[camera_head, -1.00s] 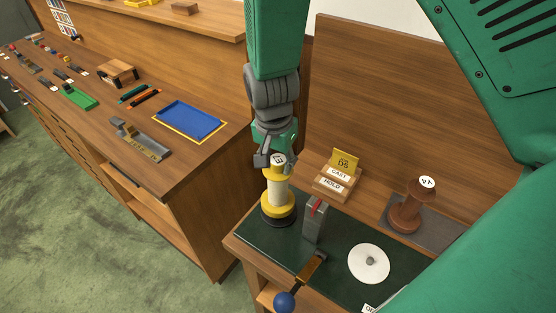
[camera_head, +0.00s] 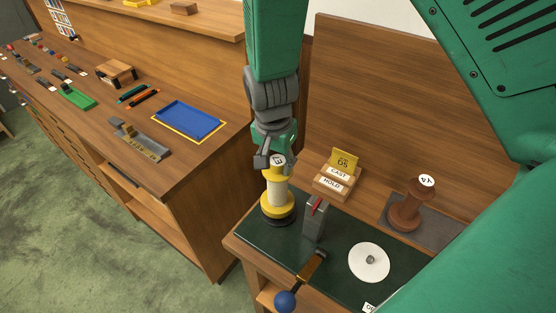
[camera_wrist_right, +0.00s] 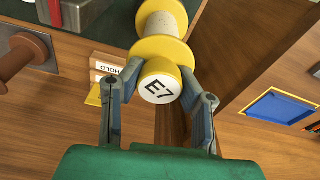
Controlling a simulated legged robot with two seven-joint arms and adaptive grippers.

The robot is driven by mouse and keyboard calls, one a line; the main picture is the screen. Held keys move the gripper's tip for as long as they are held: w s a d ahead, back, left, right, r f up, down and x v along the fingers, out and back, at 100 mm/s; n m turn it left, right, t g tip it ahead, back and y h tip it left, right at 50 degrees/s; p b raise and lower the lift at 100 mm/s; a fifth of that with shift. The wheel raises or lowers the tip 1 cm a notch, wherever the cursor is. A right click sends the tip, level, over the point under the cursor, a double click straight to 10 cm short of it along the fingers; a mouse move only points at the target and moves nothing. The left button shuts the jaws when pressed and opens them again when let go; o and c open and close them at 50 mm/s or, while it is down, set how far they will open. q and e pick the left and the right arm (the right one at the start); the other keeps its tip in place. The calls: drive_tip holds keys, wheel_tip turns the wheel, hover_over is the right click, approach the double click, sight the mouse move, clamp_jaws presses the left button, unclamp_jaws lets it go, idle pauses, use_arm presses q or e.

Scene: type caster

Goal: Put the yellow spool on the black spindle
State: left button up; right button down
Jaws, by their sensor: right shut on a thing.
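The yellow spool (camera_head: 277,207) stands upright, with yellow flanges, a pale core and a white top label reading E7, seen in the right wrist view (camera_wrist_right: 158,82). My right gripper (camera_head: 274,161) comes from above and is shut on the spool's yellow top, with one finger on each side in the wrist view (camera_wrist_right: 160,82). Directly below the spool a black round base (camera_head: 280,222) shows on the dark green mat, seemingly the black spindle's foot. The spindle's post is hidden, and I cannot tell whether the lower flange touches the base. My left gripper is not in view.
A grey block with a red mark (camera_head: 314,218) and a lever with a blue knob (camera_head: 285,301) stand close right of the spool. A white disc (camera_head: 369,262), a brown spool (camera_head: 406,213) and a wooden label holder (camera_head: 338,181) are nearby. A workbench (camera_head: 190,165) is at left.

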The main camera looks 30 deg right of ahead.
drive_tip(key=shift+a+f, duration=0.1)
drive_tip(key=shift+a, duration=0.35)
drive_tip(key=shift+a+f, duration=0.15)
drive_tip(key=shift+a, duration=0.05)
drive_tip(key=shift+d, duration=0.5)
drive_tip(key=shift+d+r, duration=0.15)
drive_tip(key=shift+r, duration=0.55)
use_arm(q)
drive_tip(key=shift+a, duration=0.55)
use_arm(e)
drive_tip(key=shift+a+r, duration=0.1)
drive_tip(key=shift+a, duration=0.45)
drive_tip(key=shift+d, duration=0.15)
